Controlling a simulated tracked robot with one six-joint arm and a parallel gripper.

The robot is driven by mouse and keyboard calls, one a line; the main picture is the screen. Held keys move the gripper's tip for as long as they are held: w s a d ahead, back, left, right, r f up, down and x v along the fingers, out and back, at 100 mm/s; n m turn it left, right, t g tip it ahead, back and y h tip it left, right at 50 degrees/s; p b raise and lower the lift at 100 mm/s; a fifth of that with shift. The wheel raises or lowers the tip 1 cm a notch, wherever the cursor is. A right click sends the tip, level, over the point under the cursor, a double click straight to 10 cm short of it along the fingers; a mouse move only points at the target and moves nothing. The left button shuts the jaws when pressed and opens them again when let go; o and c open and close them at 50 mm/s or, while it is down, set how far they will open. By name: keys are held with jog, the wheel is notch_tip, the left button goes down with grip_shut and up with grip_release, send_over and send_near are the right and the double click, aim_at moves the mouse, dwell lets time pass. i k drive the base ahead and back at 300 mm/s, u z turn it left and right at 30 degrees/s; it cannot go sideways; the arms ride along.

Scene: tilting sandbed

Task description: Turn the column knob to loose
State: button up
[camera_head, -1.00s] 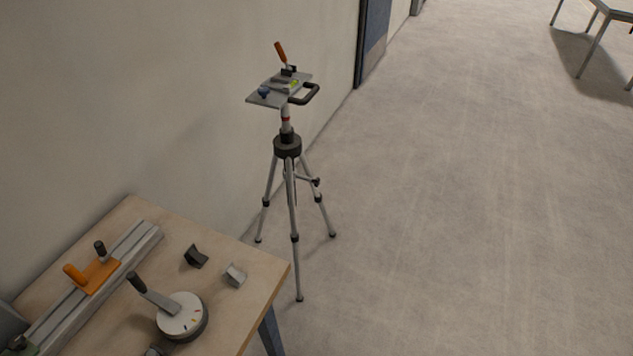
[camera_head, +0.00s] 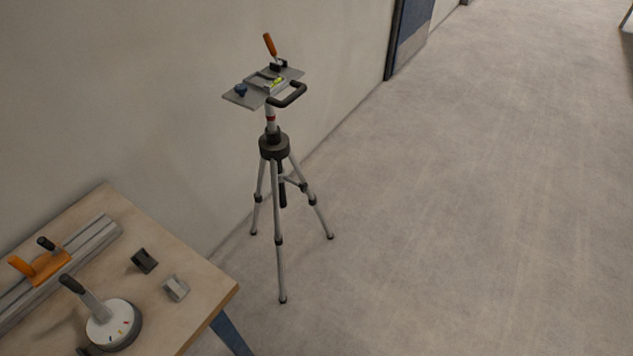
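A tripod (camera_head: 277,200) stands upright on the floor by the wall, its three legs spread. Its column (camera_head: 271,119) is light with a red band and rises from a dark collar (camera_head: 274,146). A dark part (camera_head: 283,193) hangs below the collar between the legs; I cannot tell whether it is the column knob. No knob marking is readable. My gripper is not in view.
A wooden table (camera_head: 206,297) at the lower left bears a rail with an orange slide (camera_head: 40,267), a round dial with a lever (camera_head: 110,325) and two small blocks (camera_head: 144,261). The floor right of the tripod is clear.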

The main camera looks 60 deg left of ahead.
aim_at(303, 187)
jog(key=z, duration=0.05)
jog(key=i, duration=1.05)
jog(key=u, duration=3.9)
